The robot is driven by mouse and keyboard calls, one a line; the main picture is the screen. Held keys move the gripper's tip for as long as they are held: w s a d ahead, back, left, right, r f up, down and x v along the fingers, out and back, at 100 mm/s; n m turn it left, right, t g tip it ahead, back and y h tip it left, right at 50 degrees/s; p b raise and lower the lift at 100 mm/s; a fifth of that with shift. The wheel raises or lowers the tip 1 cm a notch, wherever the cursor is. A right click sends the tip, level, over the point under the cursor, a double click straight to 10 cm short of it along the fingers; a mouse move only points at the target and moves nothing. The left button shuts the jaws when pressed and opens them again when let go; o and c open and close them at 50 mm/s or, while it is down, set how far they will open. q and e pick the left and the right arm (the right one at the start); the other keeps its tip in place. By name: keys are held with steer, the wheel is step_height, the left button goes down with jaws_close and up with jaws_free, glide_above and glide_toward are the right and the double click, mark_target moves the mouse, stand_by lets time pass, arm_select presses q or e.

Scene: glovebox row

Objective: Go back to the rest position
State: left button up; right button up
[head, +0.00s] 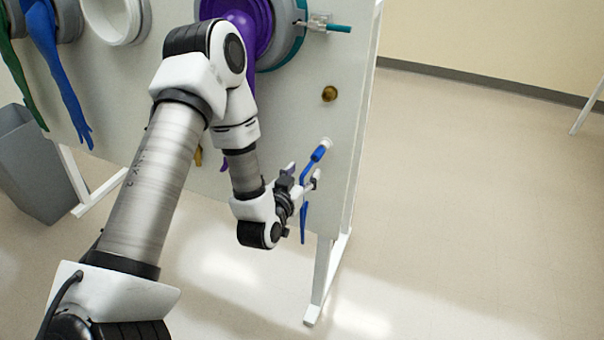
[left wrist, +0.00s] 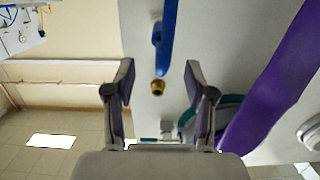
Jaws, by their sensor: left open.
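My left gripper (head: 303,176) is in front of the lower right part of the white panel, beside a blue lever-like part (head: 319,154) mounted there. Its two fingers (left wrist: 159,66) are apart in the left wrist view, with nothing seen gripped between them. The blue part (left wrist: 168,38) shows beyond the fingertips; whether they touch it I cannot tell. In the head view part of it is hidden behind the gripper, and its lower end hangs below. My right gripper is not in view.
The white panel (head: 290,120) carries a purple glove (head: 262,35) in a round port, a teal-handled valve (head: 335,27) and a brass knob (head: 329,93). Blue (head: 62,75) and green gloves hang at the left above a grey bin (head: 35,165). Open floor (head: 470,210) lies right.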

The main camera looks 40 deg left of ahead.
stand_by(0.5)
arm_select(q)
steer(key=s+d+f+m+g+h, duration=0.2)
steer(key=s+d+f+g, duration=0.3)
steer(key=f, duration=0.5)
steer(key=s+d+f+m+g+h, duration=0.1)
steer(key=s+d+f+m+g, duration=0.15)
steer(key=s+d+f, duration=0.45)
steer(key=s+f+n+g, duration=0.1)
steer(key=s+f+g, duration=0.3)
steer(key=s, duration=0.4)
steer(key=s+f+n+g, duration=0.1)
steer(key=s+f+g, duration=0.2)
steer(key=s, duration=0.6)
steer(key=shift+f+g+h, duration=0.35)
steer(key=shift+g+h, duration=0.05)
steer(key=shift+g, duration=0.35)
